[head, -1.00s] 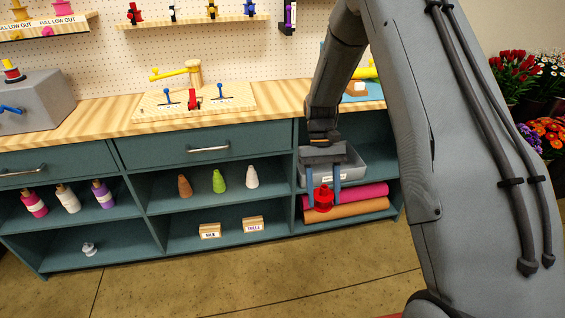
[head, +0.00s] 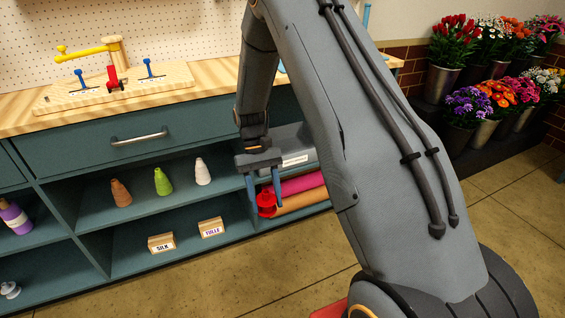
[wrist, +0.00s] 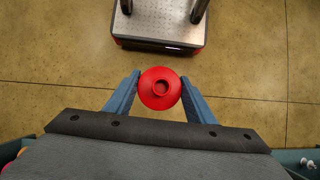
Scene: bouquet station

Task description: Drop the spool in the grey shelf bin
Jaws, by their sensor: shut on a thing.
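My gripper (head: 265,188) is shut on a red spool (head: 267,206), which hangs low between its two blue fingers. In the wrist view the red spool (wrist: 160,88) shows end-on between the fingertips, with floor beyond it. The grey shelf bin (head: 299,158), with a white label on its front, sits in the right-hand compartment of the cabinet. My gripper and arm hide part of it in the head view. The spool is in front of the cabinet, lower in the picture than the bin; the exact gap to the bin cannot be told.
Pink and tan rolls (head: 302,186) lie under the bin. Brown, green and white cones (head: 162,181) stand on the middle shelf, above boxes marked silk (head: 161,243) and tulle (head: 211,228). Flower buckets (head: 445,82) stand at right. The floor (head: 235,285) in front is clear.

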